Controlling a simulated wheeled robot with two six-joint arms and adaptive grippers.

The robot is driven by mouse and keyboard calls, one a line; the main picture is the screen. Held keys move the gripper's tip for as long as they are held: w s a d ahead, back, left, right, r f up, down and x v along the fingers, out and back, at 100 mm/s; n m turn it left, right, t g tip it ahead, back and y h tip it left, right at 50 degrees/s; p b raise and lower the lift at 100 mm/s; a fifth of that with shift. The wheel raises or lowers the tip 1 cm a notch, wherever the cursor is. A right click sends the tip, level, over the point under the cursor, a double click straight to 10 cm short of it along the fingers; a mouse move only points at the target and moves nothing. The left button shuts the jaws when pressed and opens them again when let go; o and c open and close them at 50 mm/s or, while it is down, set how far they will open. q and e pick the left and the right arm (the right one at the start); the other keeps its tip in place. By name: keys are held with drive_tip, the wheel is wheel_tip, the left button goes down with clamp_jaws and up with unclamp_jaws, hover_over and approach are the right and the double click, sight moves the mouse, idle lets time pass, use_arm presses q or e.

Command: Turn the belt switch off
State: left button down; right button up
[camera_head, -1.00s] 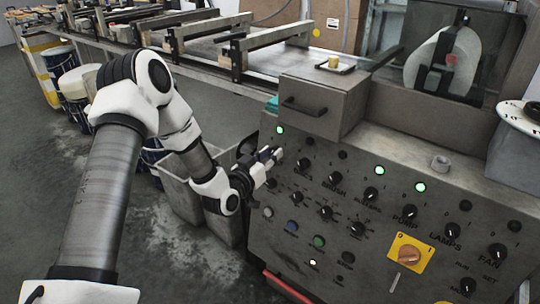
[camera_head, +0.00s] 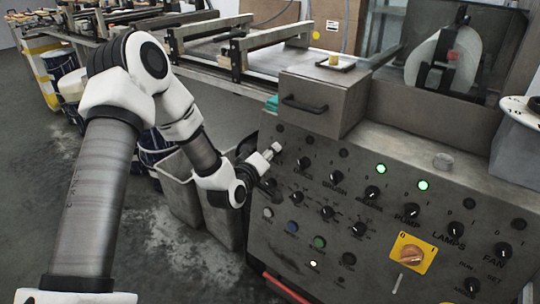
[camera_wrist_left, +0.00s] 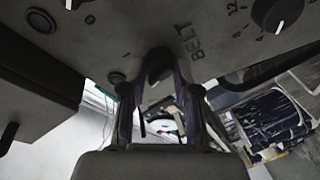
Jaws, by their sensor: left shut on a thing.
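My left gripper (camera_head: 270,154) is at the upper left of the grey control panel (camera_head: 300,240). In the left wrist view its two fingers (camera_wrist_left: 160,95) stand on either side of the dark belt switch knob (camera_wrist_left: 158,66), beside the label BELT (camera_wrist_left: 194,43), and are shut on it. The gripper hides this knob in the head view. The lamp (camera_head: 280,128) above the gripper is dark. My right gripper is not in view.
Other black knobs, such as the one marked PUMP (camera_head: 411,210), sit close by on the panel. An orange rotary switch (camera_head: 411,257) is lower right. A drawer box with a handle (camera_head: 322,103) juts out above. Grey bins (camera_head: 187,195) stand left of the panel.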

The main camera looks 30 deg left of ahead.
use_arm(q)
drive_tip(key=shift+n, duration=1.2)
drive_tip(key=c, duration=0.8)
unclamp_jaws()
drive_tip(key=shift+c, duration=0.2)
drive_tip(key=s+d+r, duration=0.1)
drive_tip(key=s, duration=0.6)
drive_tip(key=shift+s+r, duration=0.15)
